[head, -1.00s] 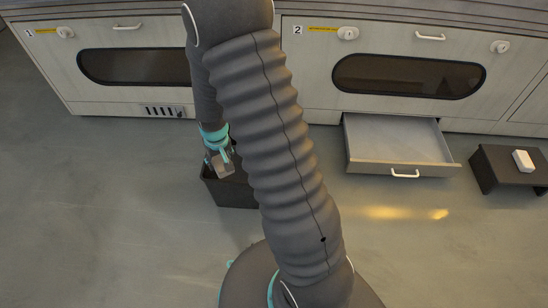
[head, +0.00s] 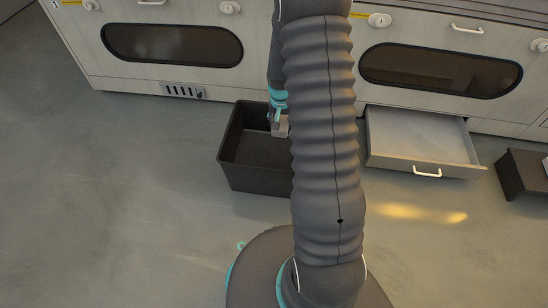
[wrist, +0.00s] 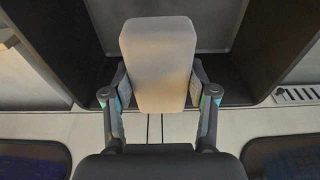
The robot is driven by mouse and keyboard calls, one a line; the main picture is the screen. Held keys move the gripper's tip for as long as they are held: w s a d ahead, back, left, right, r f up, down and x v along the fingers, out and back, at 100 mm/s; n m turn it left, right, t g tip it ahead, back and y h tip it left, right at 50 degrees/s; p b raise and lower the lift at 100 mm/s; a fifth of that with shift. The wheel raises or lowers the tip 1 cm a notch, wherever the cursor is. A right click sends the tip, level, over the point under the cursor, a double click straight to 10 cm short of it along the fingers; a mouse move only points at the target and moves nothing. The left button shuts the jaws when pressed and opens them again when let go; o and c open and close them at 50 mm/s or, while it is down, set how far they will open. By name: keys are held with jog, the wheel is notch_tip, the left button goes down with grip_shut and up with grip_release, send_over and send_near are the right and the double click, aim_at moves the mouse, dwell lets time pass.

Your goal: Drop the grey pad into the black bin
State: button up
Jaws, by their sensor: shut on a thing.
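The grey pad (wrist: 158,65) is gripped between the two fingers of my gripper (wrist: 158,92) in the wrist view, its broad face toward the camera. In the head view, my gripper (head: 279,118) hangs at the far right part of the black bin (head: 255,180), with the pad (head: 282,128) at its tip. The bin is an open box on the floor, and my arm hides its right side. Its dark walls (wrist: 272,45) also show around the pad in the wrist view. I cannot tell the pad's exact height against the rim.
A cabinet row with dark oval windows (head: 172,45) stands behind the bin. An open, empty-looking drawer (head: 420,140) juts out to the right of my arm. A dark low stand (head: 522,175) is at the right edge. The floor left of the bin is clear.

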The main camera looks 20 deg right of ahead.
jog(key=shift+f+b, duration=0.7)
jog(key=shift+f, duration=1)
jog(key=o, duration=1.3)
jog(key=shift+c, duration=0.2)
jog(key=shift+r, duration=0.1)
jog(key=r, duration=0.4)
jog(key=s+r, duration=0.1)
jog(key=r, duration=0.2)
jog(key=a+r, duration=0.1)
jog(key=r, duration=0.3)
jog(key=shift+s+r, duration=0.2)
jog(key=shift+r, duration=0.15)
